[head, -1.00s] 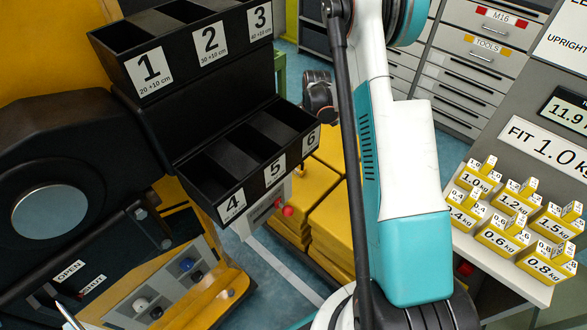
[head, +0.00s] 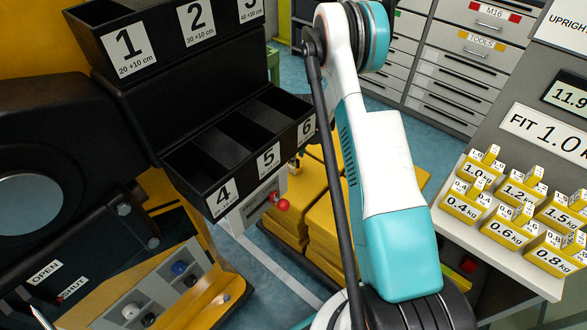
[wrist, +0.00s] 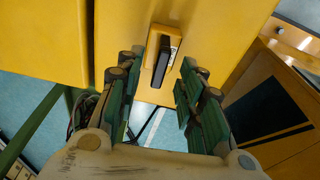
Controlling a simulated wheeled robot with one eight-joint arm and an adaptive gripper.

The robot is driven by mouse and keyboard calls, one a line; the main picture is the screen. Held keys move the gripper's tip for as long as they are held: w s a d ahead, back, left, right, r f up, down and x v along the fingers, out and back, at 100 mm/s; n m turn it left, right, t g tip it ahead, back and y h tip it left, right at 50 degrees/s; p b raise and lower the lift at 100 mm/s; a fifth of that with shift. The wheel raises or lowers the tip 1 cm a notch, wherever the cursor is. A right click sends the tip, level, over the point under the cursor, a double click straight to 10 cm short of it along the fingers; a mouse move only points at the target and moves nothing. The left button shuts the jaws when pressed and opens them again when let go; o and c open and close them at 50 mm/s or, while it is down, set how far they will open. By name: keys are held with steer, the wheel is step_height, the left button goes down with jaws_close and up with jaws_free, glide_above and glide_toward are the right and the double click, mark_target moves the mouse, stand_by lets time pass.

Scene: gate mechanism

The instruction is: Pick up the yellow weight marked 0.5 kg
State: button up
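No weight that I can read as 0.5 kg shows. In the wrist view, a small yellow block with a raised frame and a dark slot (wrist: 162,58) sits on a larger yellow surface (wrist: 215,35); no marking on it is readable. My gripper (wrist: 155,97) is open and empty, its green-padded fingers spread either side of the line to that block, which lies just beyond the fingertips. In the head view my gripper is hidden behind the black bins. Yellow weights stand on the right shelf, among them 0.4 kg (head: 462,203), 0.6 kg (head: 505,227) and 0.8 kg (head: 550,254).
Black numbered bins (head: 235,150) stand left of my arm, close to it. Stacked yellow blocks (head: 290,215) stand below them. The white shelf (head: 450,238) is at right, grey drawers (head: 460,75) behind. A yellow box (wrist: 40,35) fills the wrist view's upper left.

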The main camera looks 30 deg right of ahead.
steer(key=f, duration=0.2)
steer(key=f+b, duration=0.1)
steer(key=shift+w+a+f, duration=0.1)
steer(key=shift+w+f, duration=0.05)
steer(key=shift+w, duration=0.1)
jaws_close()
